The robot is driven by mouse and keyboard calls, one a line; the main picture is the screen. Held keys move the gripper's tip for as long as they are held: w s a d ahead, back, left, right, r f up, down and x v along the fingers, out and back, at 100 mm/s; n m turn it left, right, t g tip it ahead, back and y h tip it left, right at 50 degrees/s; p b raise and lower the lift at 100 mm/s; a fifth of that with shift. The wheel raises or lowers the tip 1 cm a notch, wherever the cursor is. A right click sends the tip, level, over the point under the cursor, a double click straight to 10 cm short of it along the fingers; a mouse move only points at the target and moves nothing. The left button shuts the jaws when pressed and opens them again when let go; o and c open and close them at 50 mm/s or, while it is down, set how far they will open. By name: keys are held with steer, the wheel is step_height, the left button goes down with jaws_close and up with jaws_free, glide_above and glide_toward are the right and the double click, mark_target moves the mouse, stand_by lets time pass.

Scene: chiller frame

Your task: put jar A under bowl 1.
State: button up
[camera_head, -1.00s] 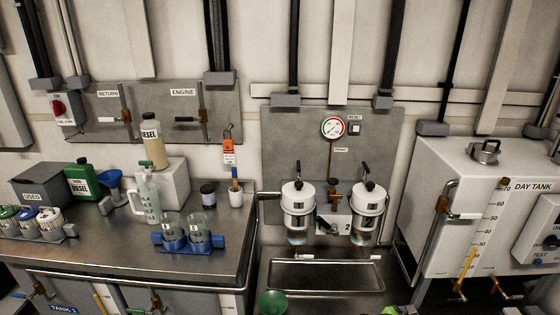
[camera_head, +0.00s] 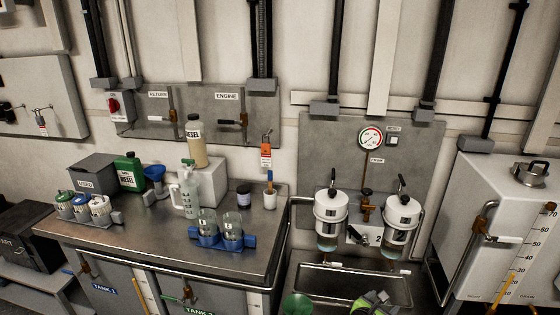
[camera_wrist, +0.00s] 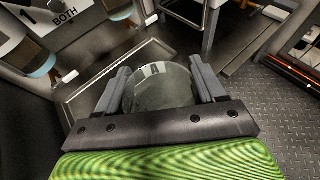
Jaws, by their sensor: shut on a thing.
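My gripper (camera_wrist: 160,76) is shut on a clear glass jar, jar A (camera_wrist: 160,92), with an A on its label. In the head view only part of my green and black gripper (camera_head: 372,303) shows at the bottom edge; the jar cannot be made out there. Bowl 1 appears to be the clear bowl (camera_head: 327,243) under the left white filter, beside the plate's "1" side. In the wrist view it is at the upper left (camera_wrist: 36,62). The jar is apart from it, in front of and to the right of it, over the tray area.
A shallow metal tray (camera_head: 352,283) lies below both filters. The right filter's bowl (camera_head: 388,251) hangs alongside. A green round object (camera_head: 297,305) is at the bottom. A blue rack (camera_head: 222,240) with two jars stands on the left bench. The day tank (camera_head: 510,215) is at right.

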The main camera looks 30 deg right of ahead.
steer(key=w+a+r+n+t+y+p, duration=0.15)
steer(key=w+a+n+t, duration=0.25)
steer(key=w+a, duration=0.4)
steer(key=w+a+r+n+t+y+p, duration=0.1)
steer(key=w+a+r+n+t+y, duration=0.25)
steer(key=w+a, duration=0.45)
steer(key=a+r+n+t+y+p, duration=0.2)
steer(key=a+n+y, duration=0.6)
steer(key=a, duration=1.5)
steer(key=shift+s+r+t, duration=0.15)
steer(key=shift+r+t, duration=0.05)
steer(key=shift+t, duration=0.25)
steer(key=shift+a, duration=0.1)
